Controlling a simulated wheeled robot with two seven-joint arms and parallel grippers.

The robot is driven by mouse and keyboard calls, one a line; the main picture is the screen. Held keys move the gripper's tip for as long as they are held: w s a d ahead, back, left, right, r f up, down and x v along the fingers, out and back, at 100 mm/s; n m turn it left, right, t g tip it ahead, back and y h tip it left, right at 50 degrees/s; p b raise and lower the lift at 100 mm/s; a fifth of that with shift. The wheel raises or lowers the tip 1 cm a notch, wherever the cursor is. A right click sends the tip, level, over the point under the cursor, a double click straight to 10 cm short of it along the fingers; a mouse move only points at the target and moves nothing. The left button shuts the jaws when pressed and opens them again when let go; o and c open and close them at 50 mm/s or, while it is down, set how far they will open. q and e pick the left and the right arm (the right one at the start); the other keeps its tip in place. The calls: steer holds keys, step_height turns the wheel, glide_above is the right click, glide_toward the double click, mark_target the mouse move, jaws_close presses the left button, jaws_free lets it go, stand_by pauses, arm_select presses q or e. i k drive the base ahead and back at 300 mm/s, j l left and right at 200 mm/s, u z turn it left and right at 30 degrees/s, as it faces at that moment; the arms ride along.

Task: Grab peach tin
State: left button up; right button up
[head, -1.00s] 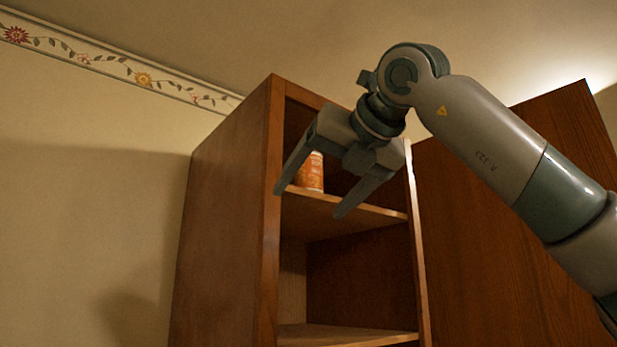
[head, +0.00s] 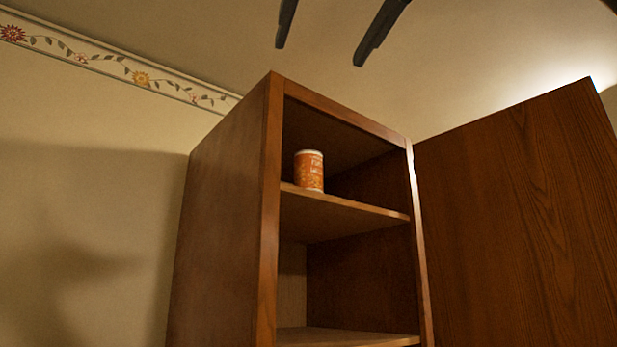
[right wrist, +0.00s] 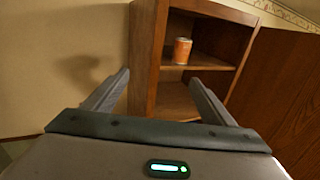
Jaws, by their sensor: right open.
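The peach tin (head: 309,171) is a small orange can with a pale rim. It stands upright on the upper shelf of the open wooden cabinet, near the shelf's left side. It also shows in the right wrist view (right wrist: 182,51), above and between the fingers. My right gripper (head: 325,55) shows only as two dark fingertips at the top of the head view. It is open and empty, apart from the tin. In the right wrist view its spread fingers (right wrist: 158,85) point toward the cabinet. My left gripper is not in view.
The cabinet (head: 225,215) has a solid left side wall and a top edge above the tin. Its door (head: 520,200) stands open to the right. The lower shelf (head: 345,337) looks empty. A wall (head: 90,220) lies to the left.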

mark_target(307, 174)
steer(key=i+l, duration=0.15)
steer(key=i, duration=0.75)
